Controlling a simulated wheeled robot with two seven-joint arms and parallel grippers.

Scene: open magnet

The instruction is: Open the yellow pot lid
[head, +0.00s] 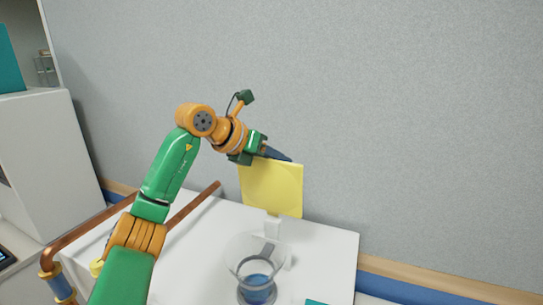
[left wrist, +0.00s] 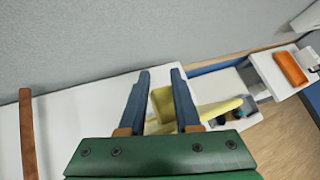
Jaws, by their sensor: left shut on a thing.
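The yellow lid (head: 272,188) is a flat square panel that stands tilted up at the back of the white table. My left gripper (head: 282,156) is at its top edge, shut on it. In the left wrist view my left gripper's fingers (left wrist: 161,82) are a little apart, with part of the yellow lid (left wrist: 162,104) between and beyond them. A yellow edge also shows to the right of the fingers. The pot body under the lid cannot be made out clearly. My right gripper is not in view.
A clear vessel with blue contents (head: 257,288) stands on the white table (head: 325,245), in front of the lid. A brown bar (head: 192,206) rises left of it. The grey wall is close behind. An orange tray (left wrist: 290,68) lies at right in the left wrist view.

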